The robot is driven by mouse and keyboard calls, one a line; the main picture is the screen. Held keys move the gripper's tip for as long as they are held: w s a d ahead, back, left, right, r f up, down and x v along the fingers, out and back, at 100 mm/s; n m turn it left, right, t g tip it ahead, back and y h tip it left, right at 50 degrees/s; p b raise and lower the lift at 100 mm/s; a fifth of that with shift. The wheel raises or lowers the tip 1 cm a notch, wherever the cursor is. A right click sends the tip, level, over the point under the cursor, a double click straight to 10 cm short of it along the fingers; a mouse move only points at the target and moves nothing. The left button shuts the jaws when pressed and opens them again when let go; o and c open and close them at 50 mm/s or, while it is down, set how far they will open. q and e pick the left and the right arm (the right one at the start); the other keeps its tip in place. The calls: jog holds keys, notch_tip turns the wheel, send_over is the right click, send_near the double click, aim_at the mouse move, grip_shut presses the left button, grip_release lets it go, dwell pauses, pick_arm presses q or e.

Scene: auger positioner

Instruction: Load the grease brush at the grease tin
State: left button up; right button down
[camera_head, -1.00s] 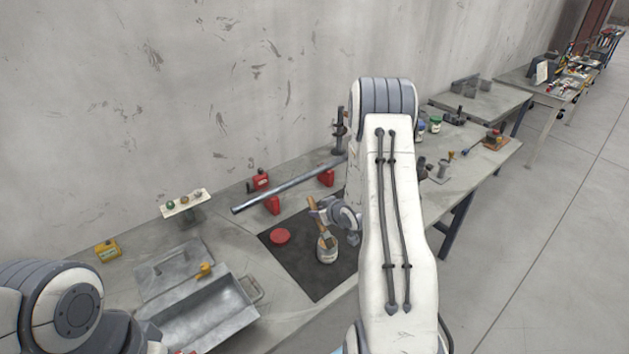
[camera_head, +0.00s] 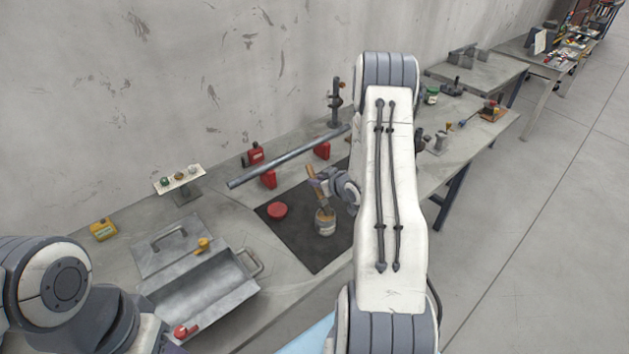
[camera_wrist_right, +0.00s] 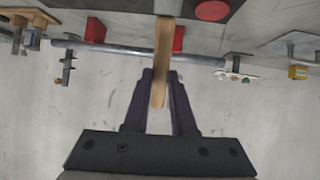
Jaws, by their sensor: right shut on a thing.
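The grease brush (camera_head: 318,190) has a wooden handle and is tilted, its lower end at the mouth of the grease tin (camera_head: 325,222). Its bristles are hidden, so I cannot tell how deep they sit. The tin is a pale open can on a dark mat (camera_head: 303,252). My right gripper (camera_head: 322,184) is shut on the brush handle above the tin. In the right wrist view the handle (camera_wrist_right: 163,60) stands between the two dark fingers (camera_wrist_right: 160,92). My left arm shows at the lower left; its gripper is out of view.
A red lid (camera_head: 277,210) lies on the mat left of the tin. An open metal toolbox (camera_head: 205,300) stands at the left. A yellow box (camera_head: 104,229) is by the wall.

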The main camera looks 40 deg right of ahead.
jog(key=shift+a+f+b, duration=0.1)
jog(key=shift+f+b, duration=0.5)
dwell(2.0)
jog(key=shift+r+p, duration=2.55)
jog(key=shift+r, duration=1.05)
jog(key=shift+f, duration=0.1)
